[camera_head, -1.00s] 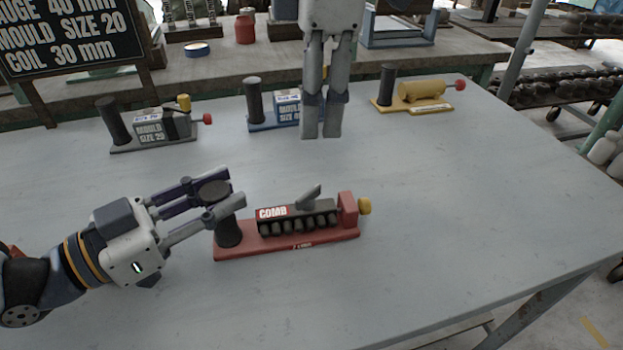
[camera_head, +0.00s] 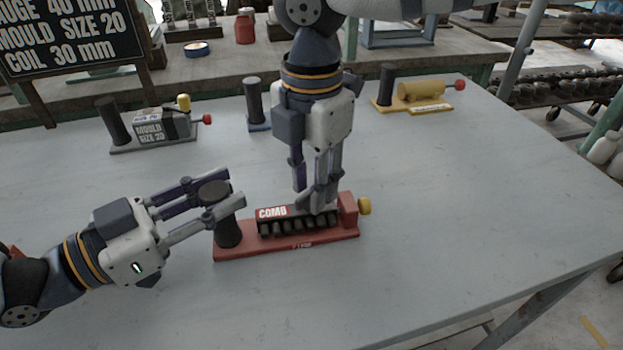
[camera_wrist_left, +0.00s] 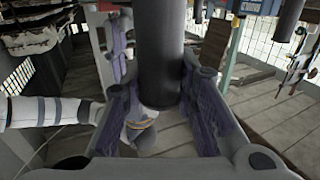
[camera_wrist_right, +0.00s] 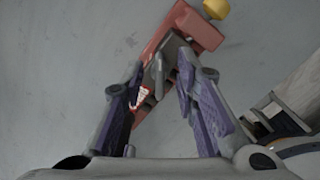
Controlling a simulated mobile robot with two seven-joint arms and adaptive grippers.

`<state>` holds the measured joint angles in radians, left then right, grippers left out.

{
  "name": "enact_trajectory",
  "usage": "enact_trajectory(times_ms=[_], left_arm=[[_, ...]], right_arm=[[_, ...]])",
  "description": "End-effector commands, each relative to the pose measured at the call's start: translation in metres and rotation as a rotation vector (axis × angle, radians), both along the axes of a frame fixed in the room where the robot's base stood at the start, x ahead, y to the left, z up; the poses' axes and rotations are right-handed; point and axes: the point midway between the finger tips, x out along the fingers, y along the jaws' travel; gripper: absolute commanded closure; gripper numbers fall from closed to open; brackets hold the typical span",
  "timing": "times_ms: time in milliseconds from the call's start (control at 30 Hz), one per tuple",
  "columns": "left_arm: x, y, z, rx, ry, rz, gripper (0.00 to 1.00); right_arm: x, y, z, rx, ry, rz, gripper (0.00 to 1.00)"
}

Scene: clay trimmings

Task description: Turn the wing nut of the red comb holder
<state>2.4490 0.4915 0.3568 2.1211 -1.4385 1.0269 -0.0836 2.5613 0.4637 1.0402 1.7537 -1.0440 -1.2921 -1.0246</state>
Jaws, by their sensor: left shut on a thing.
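The red comb holder (camera_head: 285,245) lies on the grey table with a COMB label, a row of dark teeth and a yellow knob (camera_head: 364,206) at its right end. My left gripper (camera_head: 222,188) is shut on the holder's upright black post (camera_head: 228,232), which also stands between its fingers in the left wrist view (camera_wrist_left: 162,55). My right gripper (camera_head: 318,200) points down over the holder. Its fingers (camera_wrist_right: 157,95) are apart, one each side of the grey wing nut (camera_wrist_right: 157,72), with no clear contact. In the head view the fingers partly hide the wing nut.
Behind the holder stand a grey mould holder (camera_head: 160,130) with a red knob and a yellow one (camera_head: 420,95). A blue one (camera_head: 258,125) is mostly hidden by my right arm. A sign (camera_head: 70,35) is at back left. The table's right side is clear.

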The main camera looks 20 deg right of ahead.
Motion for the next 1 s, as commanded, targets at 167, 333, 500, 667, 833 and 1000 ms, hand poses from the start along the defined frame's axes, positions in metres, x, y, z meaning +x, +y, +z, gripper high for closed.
enact_trajectory(times_ms=[167,333,500,667,833,1000], left_arm=[[0.0001,-0.0001,0.0005,-0.001,-0.001,0.0,1.0],[0.0001,0.0,0.0005,-0.001,-0.001,0.0,1.0],[0.0001,-0.0001,0.0005,-0.001,-0.001,0.0,1.0],[0.0001,-0.0001,0.0005,-0.001,-0.001,0.0,1.0],[0.0,-0.0001,0.0005,-0.001,-0.001,0.0,1.0],[0.0,-0.0001,0.0005,-0.001,-0.001,0.0,1.0]], right_arm=[[0.0001,0.0,-0.0005,0.0,-0.001,-0.001,0.72],[0.0001,0.0,-0.0003,0.0,-0.001,-0.001,1.0],[0.0002,0.0001,-0.0001,0.0,-0.001,-0.001,1.0],[0.0002,0.0002,0.0001,0.0,-0.001,-0.01,1.0],[-0.0004,0.0005,0.0004,0.0,-0.001,-0.063,1.0],[-0.001,0.0003,0.0006,-0.001,-0.003,-0.178,1.0]])
